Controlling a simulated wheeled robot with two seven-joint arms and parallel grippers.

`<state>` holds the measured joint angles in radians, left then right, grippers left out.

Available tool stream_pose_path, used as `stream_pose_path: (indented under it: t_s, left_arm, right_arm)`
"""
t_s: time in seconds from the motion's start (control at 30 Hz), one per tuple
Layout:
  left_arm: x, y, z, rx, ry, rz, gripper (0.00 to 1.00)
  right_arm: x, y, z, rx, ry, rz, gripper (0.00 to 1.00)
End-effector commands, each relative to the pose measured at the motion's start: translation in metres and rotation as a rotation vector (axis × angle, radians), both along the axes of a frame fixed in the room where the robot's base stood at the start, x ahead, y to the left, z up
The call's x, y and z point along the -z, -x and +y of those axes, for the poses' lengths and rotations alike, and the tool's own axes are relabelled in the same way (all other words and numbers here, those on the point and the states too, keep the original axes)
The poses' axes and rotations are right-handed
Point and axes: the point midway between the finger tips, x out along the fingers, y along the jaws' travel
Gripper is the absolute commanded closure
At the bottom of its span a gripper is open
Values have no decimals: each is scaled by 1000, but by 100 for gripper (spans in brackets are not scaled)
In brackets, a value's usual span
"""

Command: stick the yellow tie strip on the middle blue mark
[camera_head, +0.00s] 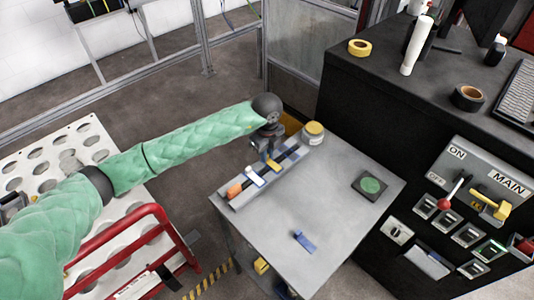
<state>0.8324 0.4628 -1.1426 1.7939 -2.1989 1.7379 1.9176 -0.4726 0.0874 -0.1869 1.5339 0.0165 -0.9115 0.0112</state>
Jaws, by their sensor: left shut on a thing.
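My left gripper (268,150) comes in from the left on a green-sleeved arm. I cannot tell whether the strip touches the rail. A white piece (256,179) with blue at its edge lies along the rail, nearer its left end. An orange piece (235,190) is at that end. The middle blue mark cannot be made out clearly. My right gripper is not in view.
The grey table (270,222) also holds a yellow-lidded jar (314,130), a dark pad with a green disc (370,185) and a blue piece (304,242). A black cabinet (350,105) stands right of it. A red frame (130,245) is at left. The table's middle is clear.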

Motion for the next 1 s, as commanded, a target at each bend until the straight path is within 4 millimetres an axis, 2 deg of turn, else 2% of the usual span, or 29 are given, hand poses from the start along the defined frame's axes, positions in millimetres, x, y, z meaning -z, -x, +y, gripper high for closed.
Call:
stream_pose_path:
  t_s: [0.97, 1.0]
  left_arm:
    - [3, 0, 0, 0, 0, 0, 96]
    - [3, 0, 0, 0, 0, 0, 77]
  right_arm:
    - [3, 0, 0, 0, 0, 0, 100]
    - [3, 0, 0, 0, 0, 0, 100]
